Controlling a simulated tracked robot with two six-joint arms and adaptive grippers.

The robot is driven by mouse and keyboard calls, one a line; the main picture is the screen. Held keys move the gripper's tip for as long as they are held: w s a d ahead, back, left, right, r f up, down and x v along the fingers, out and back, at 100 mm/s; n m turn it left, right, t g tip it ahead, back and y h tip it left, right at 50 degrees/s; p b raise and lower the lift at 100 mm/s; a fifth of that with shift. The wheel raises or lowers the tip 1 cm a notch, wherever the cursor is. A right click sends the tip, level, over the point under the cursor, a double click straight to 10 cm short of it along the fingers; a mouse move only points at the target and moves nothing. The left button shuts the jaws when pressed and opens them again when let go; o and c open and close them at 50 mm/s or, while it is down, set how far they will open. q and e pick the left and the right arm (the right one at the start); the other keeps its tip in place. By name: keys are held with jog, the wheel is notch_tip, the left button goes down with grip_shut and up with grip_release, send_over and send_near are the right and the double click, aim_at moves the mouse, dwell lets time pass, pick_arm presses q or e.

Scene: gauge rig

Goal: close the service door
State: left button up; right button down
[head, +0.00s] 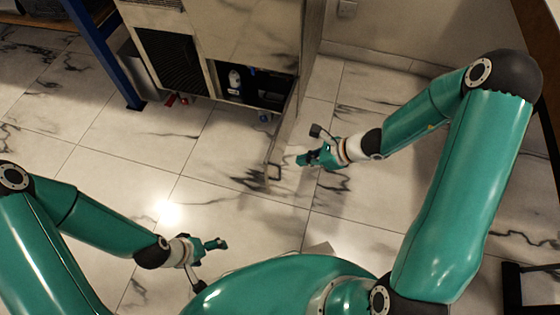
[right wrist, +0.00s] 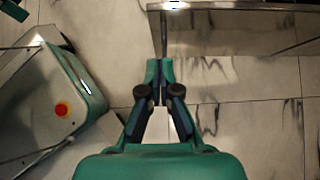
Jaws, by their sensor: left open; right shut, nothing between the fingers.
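The service door (head: 294,112) stands open at the right side of the cabinet, swung out toward me and seen nearly edge-on. It also shows in the right wrist view (right wrist: 240,32) as a pale panel across the top right. A thin upright bar (right wrist: 164,36) shows at its free end. My right gripper (head: 302,160) is shut and empty, to the right of the door near its free end. In the right wrist view its fingertips (right wrist: 159,62) point toward that end; I cannot tell whether they touch. My left gripper (head: 216,244) is open and empty, away from the door.
The cabinet (head: 240,40) has an open compartment (head: 262,90) with small items inside. Red and blue small parts (head: 176,99) show near its foot. A blue post (head: 105,50) stands at the left. The marble floor (head: 130,170) in front is clear.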

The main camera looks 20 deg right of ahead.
aim_at(269, 162)
jog(key=x, duration=0.2)
jog(key=b+x, duration=0.1)
jog(key=x, duration=0.2)
jog(key=a+r+b+x, duration=0.1)
jog(key=x, duration=0.1)
jog(key=shift+w+a, duration=0.1)
jog(key=shift+w, duration=0.25)
jog(key=shift+w+a, duration=0.4)
jog(key=shift+a, duration=0.15)
